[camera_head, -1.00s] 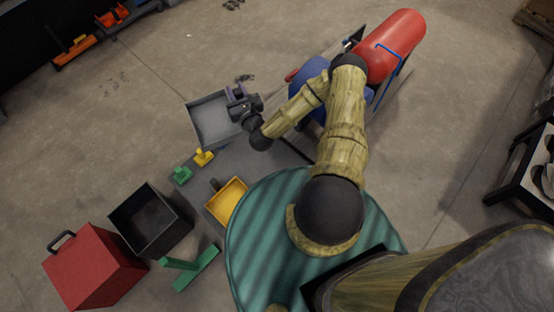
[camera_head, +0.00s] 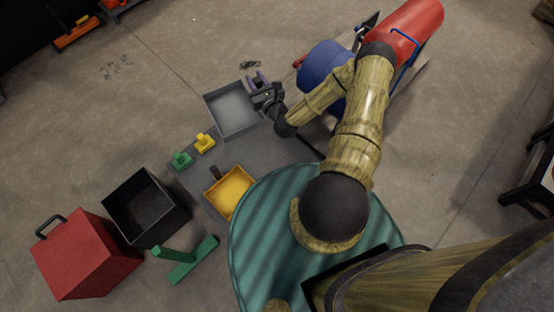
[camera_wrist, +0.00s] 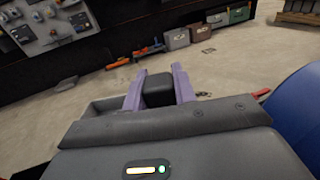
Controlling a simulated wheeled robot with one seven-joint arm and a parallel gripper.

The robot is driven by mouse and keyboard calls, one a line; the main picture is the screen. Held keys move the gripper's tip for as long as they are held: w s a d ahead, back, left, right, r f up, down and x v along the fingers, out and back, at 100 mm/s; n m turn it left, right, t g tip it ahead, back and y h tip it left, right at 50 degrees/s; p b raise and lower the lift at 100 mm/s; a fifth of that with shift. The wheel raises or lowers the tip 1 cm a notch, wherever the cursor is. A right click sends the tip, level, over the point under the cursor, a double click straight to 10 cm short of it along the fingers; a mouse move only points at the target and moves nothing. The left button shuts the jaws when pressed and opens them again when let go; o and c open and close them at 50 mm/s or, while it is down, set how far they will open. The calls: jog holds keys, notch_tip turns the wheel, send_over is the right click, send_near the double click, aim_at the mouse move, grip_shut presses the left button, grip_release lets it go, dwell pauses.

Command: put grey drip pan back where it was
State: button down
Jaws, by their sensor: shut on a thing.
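The grey drip pan (camera_head: 234,110) is a shallow square tray in the head view, at the far end of a dark grey mat. My gripper (camera_head: 261,86) is at its right side, and its purple fingers reach to the pan's upper right edge. In the wrist view my gripper (camera_wrist: 160,74) has a finger on each side of a dark block, which looks like the pan's handle. The pan's grey rim (camera_wrist: 104,105) shows left of it. My wrist hides most of the pan there. I cannot tell whether the pan touches the floor.
The dark grey mat (camera_head: 205,175) bears a yellow block (camera_head: 204,142), a green block (camera_head: 181,160) and a yellow pan (camera_head: 232,190). A black bin (camera_head: 143,205) and red box (camera_head: 85,255) stand left.

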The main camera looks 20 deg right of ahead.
jog(key=s+d+f+n+y+b, duration=0.1)
jog(key=d+f+b, duration=0.2)
jog(key=f+b, duration=0.4)
jog(key=s+d+f+n+g+y+b, duration=0.1)
jog(key=s+d+f+y+b, duration=0.1)
jog(key=d+f+b, duration=0.2)
jog(key=s+d+f+n+y+b, duration=0.1)
jog(key=d+f+b, duration=0.3)
jog(key=f+b, duration=0.5)
jog(key=shift+s+f+y+b, duration=0.4)
jog(key=shift+f+y, duration=0.1)
jog(key=shift+f, duration=1.55)
notch_tip(320, 180, down, 6)
jog(key=b, duration=0.4)
jog(key=shift+f, duration=0.15)
jog(key=shift+f+b, duration=1.15)
jog(key=shift+f, duration=0.7)
